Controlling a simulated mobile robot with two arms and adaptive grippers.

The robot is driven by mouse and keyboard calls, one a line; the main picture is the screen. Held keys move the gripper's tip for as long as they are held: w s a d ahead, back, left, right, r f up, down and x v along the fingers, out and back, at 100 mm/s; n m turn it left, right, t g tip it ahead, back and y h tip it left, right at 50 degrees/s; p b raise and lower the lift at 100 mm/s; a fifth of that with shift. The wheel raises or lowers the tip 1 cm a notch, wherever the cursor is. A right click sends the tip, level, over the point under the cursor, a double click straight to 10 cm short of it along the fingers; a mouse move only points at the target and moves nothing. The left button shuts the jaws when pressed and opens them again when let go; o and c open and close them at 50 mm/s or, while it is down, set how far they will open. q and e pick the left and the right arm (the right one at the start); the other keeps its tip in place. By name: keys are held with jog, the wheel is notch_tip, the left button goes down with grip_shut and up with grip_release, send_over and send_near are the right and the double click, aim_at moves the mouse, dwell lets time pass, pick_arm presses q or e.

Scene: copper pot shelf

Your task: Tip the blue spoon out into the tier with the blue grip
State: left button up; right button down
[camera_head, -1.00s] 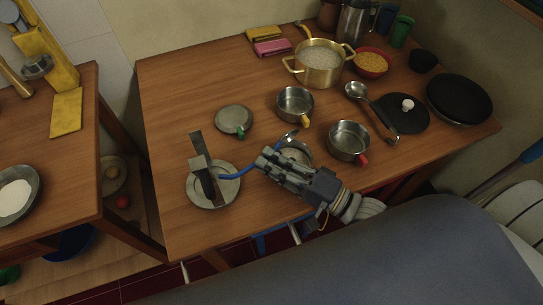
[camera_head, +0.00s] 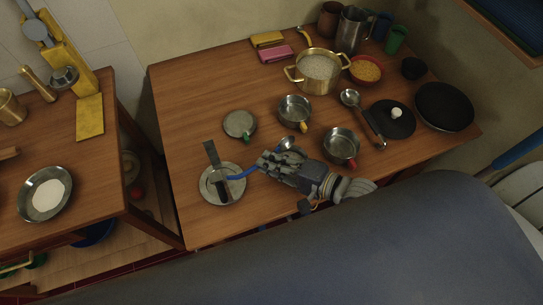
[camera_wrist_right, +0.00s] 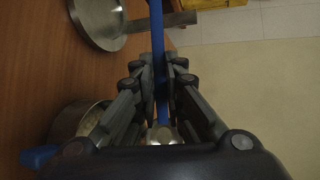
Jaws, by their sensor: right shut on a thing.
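My right gripper (camera_head: 265,163) is shut on the blue handle of the blue spoon (camera_head: 240,176). The handle also runs up between the fingers in the right wrist view (camera_wrist_right: 160,55). The spoon's metal bowl shows between the fingers (camera_wrist_right: 163,133); I cannot tell what it holds. In the wrist view the tier with the blue grip (camera_wrist_right: 38,156) is at the lower left, beside and partly behind the fingers, with something pale inside. My left gripper is not in view.
Tiers with yellow (camera_head: 295,110) and red (camera_head: 341,145) grips and a round piece with a green grip (camera_head: 240,124) stand near.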

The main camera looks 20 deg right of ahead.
jog(key=w+a+r+m+g+h+p, duration=0.2)
jog(key=w+g+p, duration=0.5)
jog(key=g+p, duration=0.4)
jog(key=shift+r+m+g+h, duration=0.7)
jog(key=shift+r+h, duration=0.45)
jog(key=shift+h, duration=0.55)
notch_tip(320, 180, up, 6)
jog(key=p, duration=0.3)
